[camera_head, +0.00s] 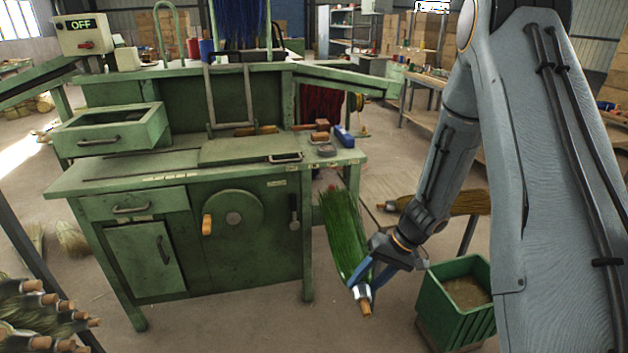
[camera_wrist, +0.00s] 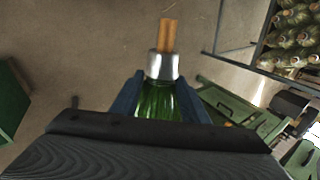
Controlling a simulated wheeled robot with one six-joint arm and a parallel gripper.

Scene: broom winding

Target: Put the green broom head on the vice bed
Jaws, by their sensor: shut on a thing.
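The green broom head (camera_head: 345,232) has long green bristles, a silver collar and a short wooden stub. My gripper (camera_head: 362,282) is shut on it close to the collar, and the stub points down in the head view. In the wrist view, the blue fingers of my gripper (camera_wrist: 160,100) flank the green bristles just below the silver collar (camera_wrist: 163,66). The held broom head is tilted, to the right of the green workbench (camera_head: 120,178). The likely vice bed is the flat dark green plate (camera_head: 240,151) on the benchtop, apart from the broom head.
A green bin (camera_head: 452,300) stands on the floor right of my gripper. A blue box (camera_head: 343,135) and small tools lie at the benchtop's right end. An upright metal frame (camera_head: 230,95) stands behind the plate. Several broom heads (camera_head: 45,315) lie at lower left.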

